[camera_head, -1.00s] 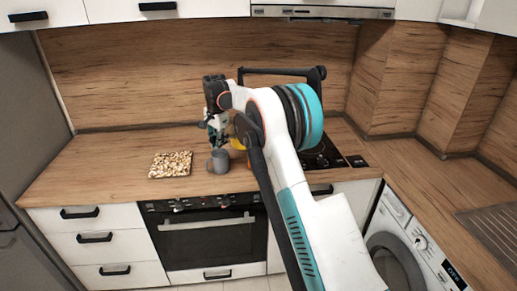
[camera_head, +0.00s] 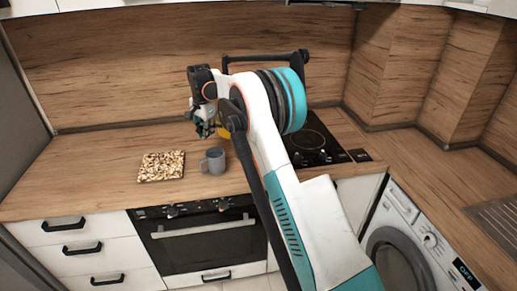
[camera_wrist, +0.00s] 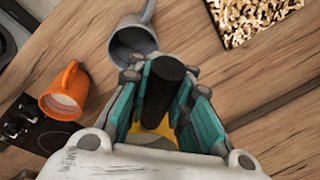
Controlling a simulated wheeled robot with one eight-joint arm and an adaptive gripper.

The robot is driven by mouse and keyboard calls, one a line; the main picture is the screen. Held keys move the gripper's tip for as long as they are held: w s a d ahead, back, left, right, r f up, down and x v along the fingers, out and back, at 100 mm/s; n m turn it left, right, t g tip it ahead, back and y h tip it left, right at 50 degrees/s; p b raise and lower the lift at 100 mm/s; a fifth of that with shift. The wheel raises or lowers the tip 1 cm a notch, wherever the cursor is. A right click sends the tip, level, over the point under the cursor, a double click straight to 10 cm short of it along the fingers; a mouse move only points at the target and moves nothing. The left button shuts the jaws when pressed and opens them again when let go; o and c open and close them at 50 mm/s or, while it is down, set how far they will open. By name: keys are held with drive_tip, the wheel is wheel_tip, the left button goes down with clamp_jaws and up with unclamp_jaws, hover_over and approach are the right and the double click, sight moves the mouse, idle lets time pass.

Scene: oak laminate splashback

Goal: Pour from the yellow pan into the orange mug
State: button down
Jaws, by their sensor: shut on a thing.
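My gripper (camera_wrist: 163,78) is shut on the dark handle (camera_wrist: 165,88) of the yellow pan. The pan's yellow body (camera_wrist: 157,130) shows only in part between my fingers in the wrist view. In the head view, my gripper (camera_head: 205,126) is above the back of the counter, and a bit of the yellow pan (camera_head: 223,131) shows beside it. The orange mug (camera_wrist: 66,92) is at the left in the wrist view, apart from my fingers, with a pale inside. In the head view my arm seems to hide it. The pan's contents cannot be made out.
A grey mug (camera_head: 215,160) stands on the wooden counter (camera_head: 90,173), close to my gripper in the wrist view (camera_wrist: 133,42). A speckled board (camera_head: 161,166) lies to its left. A black hob (camera_head: 315,142) is at the right. The counter's left part is clear.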

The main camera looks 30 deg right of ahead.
drive_tip(key=shift+f+b, duration=0.8)
drive_tip(key=shift+f, duration=1.65)
drive_tip(key=shift+s, duration=0.1)
drive_tip(key=shift+s+d+r+t+y+b, duration=0.25)
drive_tip(key=shift+s+d+t+y+b, duration=0.25)
drive_tip(key=shift+s+t, duration=0.3)
drive_tip(key=shift+s+d+r+t+y+b, duration=0.2)
drive_tip(key=shift+s+d+t+y+b, duration=0.15)
drive_tip(key=shift+s+t+b, duration=0.35)
drive_tip(key=shift+s+d+r+t+y+b, duration=0.25)
drive_tip(key=shift+s+d+t+y+b, duration=0.15)
drive_tip(key=shift+s+t, duration=0.5)
drive_tip(key=shift+s+r, duration=0.1)
drive_tip(key=shift+s+d, duration=0.1)
drive_tip(key=shift+r, duration=0.1)
drive_tip(key=shift+s, duration=0.1)
